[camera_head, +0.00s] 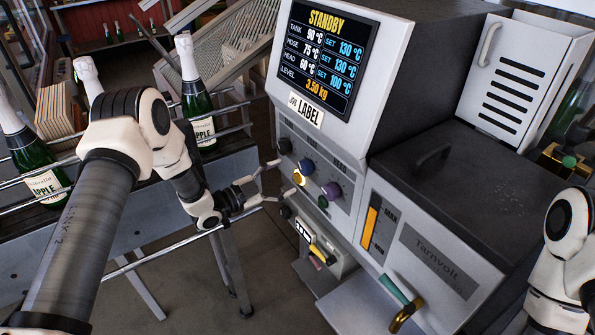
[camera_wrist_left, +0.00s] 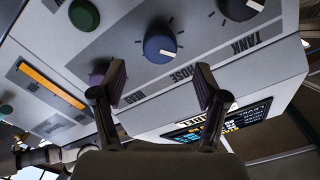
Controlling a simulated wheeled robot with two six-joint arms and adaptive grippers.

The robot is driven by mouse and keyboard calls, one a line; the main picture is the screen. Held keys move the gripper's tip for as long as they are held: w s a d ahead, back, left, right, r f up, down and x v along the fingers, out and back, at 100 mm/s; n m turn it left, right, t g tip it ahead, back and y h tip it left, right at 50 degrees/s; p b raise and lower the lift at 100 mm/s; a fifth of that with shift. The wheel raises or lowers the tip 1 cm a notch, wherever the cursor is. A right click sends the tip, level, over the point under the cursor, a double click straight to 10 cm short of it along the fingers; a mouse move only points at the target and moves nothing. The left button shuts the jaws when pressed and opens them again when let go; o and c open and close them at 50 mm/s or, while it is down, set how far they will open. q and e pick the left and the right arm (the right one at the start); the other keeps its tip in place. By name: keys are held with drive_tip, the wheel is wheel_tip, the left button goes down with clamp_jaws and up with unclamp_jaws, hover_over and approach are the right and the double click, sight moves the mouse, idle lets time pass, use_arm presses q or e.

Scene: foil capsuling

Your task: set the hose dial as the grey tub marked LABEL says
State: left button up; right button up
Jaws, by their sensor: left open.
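The blue hose dial (camera_head: 306,167) is on the machine's sloped front, between a black tank dial (camera_head: 284,146) and a purple head dial (camera_head: 331,191). In the left wrist view the hose dial (camera_wrist_left: 160,46) appears upside down, with a white pointer mark on it. My left gripper (camera_head: 278,182) is open and empty in front of the dials. Its fingers (camera_wrist_left: 162,80) are apart from the hose dial. A "JOB LABEL" plate (camera_head: 306,109) is under the screen (camera_head: 324,58), which reads hose 75 °C, set 130 °C. I see no grey tub marked LABEL. My right gripper is out of view.
A brass spout (camera_head: 406,315) sticks out lower right. Green bottles (camera_head: 196,100) stand along a railed conveyor at left. Open floor shows between conveyor and machine.

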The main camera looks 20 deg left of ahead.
use_arm(q)
drive_tip(key=v, duration=0.5)
drive_tip(key=shift+s+a, duration=0.15)
drive_tip(key=shift+s, duration=0.05)
drive_tip(key=s+d+f+n+g+y, duration=0.25)
drive_tip(key=s+d+f, duration=0.25)
drive_tip(key=s+f, duration=0.25)
drive_tip(key=s+d+f+n+g+y, duration=0.2)
drive_tip(key=s+d+f+g, duration=0.3)
drive_tip(key=f, duration=0.4)
drive_tip(key=s+a+f+n+g+y, duration=0.1)
drive_tip(key=s+a+n+g+y, duration=0.1)
drive_tip(key=s, duration=0.5)
drive_tip(key=s+a+f+n+g+y, duration=0.2)
drive_tip(key=s+n, duration=0.3)
drive_tip(key=s, duration=0.3)
drive_tip(key=s+a+f+n+g+y, duration=0.1)
drive_tip(key=s+a+n+g+y, duration=0.1)
drive_tip(key=s, duration=0.6)
drive_tip(key=shift+s+a+f+n+g, duration=0.25)
drive_tip(key=shift+a+f+n+g, duration=0.15)
drive_tip(key=shift+n, duration=0.45)
drive_tip(key=shift+y, duration=0.25)
